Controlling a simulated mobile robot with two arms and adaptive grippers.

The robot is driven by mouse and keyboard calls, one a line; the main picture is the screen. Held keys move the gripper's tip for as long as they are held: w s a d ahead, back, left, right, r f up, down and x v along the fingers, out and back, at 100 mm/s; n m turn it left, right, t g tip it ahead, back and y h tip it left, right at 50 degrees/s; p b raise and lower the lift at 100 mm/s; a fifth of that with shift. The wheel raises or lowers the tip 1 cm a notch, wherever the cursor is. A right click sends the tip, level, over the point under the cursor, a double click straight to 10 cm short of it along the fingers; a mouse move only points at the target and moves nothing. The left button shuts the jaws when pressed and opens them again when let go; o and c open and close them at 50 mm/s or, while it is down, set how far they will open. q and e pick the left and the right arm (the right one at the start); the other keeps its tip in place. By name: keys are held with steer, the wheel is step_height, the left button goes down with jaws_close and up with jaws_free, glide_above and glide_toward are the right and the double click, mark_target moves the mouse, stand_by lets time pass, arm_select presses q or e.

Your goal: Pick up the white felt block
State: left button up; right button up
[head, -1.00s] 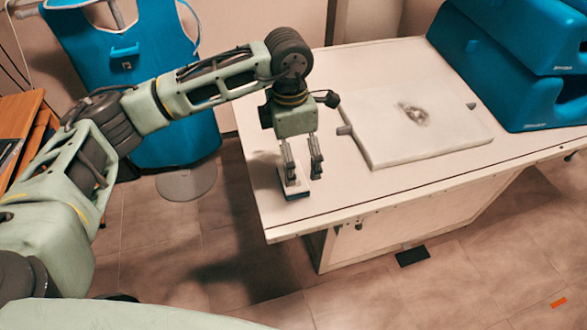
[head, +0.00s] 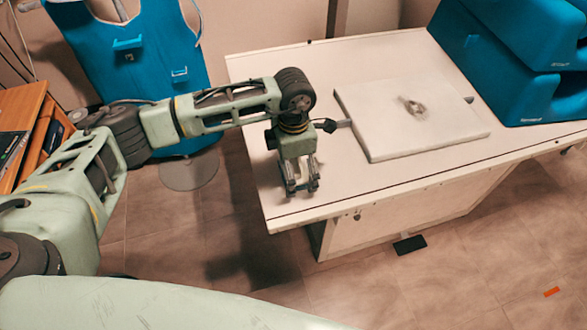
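The white felt block (head: 302,184) is at the near left corner area of the white table (head: 250,92), and my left gripper's fingers now largely cover it. My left gripper (head: 302,186) points down, with its two fingers low over the block's spot and a gap showing between them. Whether the fingers touch the block or hold it cannot be made out. My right gripper is not in view.
A white slab (head: 385,138) with a grey mark lies to the right of the gripper. Blue foam wedges (head: 490,75) are stacked at the table's right. A blue apron (head: 135,75) hangs behind my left arm. Bare tabletop lies behind the gripper.

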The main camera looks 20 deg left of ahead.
mark_target(297, 163)
arm_select(q)
steer(key=c, duration=1.2)
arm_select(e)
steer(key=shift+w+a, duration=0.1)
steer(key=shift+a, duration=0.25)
arm_select(q)
steer(key=shift+o, duration=0.2)
steer(key=shift+r, duration=0.15)
steer(key=shift+r, duration=0.25)
steer(key=r+b, duration=0.2)
steer(key=r, duration=0.1)
steer(key=shift+w+d+r, duration=0.1)
steer(key=shift+d+r, duration=0.15)
steer(key=shift+d, duration=0.1)
steer(key=d+r+b, duration=0.3)
steer(key=d+r, duration=0.3)
steer(key=d, duration=0.5)
steer(key=shift+w+r, duration=0.25)
steer(key=shift+r, duration=0.15)
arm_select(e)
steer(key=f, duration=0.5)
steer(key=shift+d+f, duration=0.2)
